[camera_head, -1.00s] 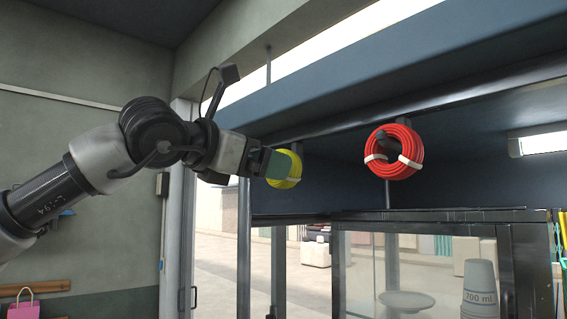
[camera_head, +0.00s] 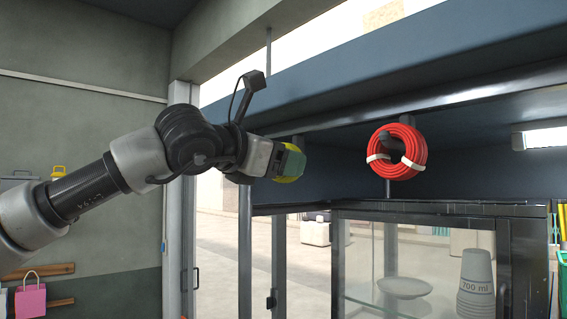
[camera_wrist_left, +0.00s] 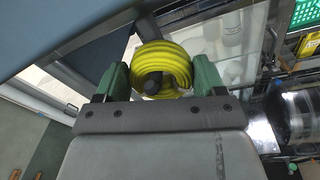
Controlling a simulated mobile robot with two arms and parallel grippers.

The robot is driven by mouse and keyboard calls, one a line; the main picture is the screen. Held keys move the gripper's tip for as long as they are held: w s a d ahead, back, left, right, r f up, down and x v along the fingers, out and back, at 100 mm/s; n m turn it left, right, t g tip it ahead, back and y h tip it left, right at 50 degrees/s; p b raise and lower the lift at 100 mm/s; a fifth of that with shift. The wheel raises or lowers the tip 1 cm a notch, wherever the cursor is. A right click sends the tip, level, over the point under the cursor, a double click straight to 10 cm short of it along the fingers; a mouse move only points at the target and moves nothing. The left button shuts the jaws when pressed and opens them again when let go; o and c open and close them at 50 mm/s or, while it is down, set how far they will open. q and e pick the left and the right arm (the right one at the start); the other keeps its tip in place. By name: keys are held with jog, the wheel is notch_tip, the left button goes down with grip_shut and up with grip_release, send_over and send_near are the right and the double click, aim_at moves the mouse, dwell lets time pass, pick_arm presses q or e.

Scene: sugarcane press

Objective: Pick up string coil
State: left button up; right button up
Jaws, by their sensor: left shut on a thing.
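My left gripper (camera_head: 288,161) is up at the hanging yellow string coil (camera_head: 287,179), which it mostly hides in the head view. In the left wrist view, the yellow coil (camera_wrist_left: 165,58) sits between the two green fingers of my left gripper (camera_wrist_left: 161,76), which is shut on it. A dark peg end (camera_wrist_left: 152,83) shows in the coil's opening. A red string coil (camera_head: 416,150) with white ties hangs on a peg to the right, apart from the gripper. My right gripper is in neither view.
A blue-grey beam (camera_head: 400,88) runs above the coils. Below stands a glass case (camera_head: 420,250) with a plate inside and stacked cups (camera_head: 478,278) at its right. A door frame (camera_head: 180,240) is at the left. A pink bag (camera_head: 30,301) hangs on the left wall.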

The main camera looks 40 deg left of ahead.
pick_arm(q)
jog(key=shift+r+p, duration=0.3)
jog(key=shift+r, duration=0.05)
jog(key=shift+r+p, duration=0.3)
jog(key=shift+r, duration=0.15)
jog(key=s+b, duration=0.6)
jog(key=s, duration=2.6)
jog(key=shift+d, duration=0.15)
jog(key=shift+f, duration=0.1)
